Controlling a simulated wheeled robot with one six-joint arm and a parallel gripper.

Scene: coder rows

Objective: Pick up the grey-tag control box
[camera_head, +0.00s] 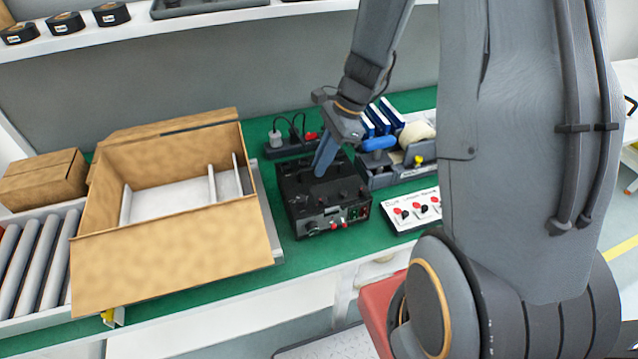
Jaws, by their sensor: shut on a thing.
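A black control box (331,212) with knobs and small connectors on its front sits on the green bench mat (288,262), right of the open carton. Its grey tag cannot be made out. My gripper (321,168) comes down from above, and its blue-grey fingers are shut on the top of the box. The exact place of grip is partly hidden by the fingers. The box looks level, and I cannot tell any gap beneath it.
An open cardboard carton (160,262) with white dividers stands left, beside a roller conveyor (38,262) and a closed carton (42,180). A power strip (290,148) lies behind the box. A grey organizer (405,171) and a white button panel (410,212) are close on the right.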

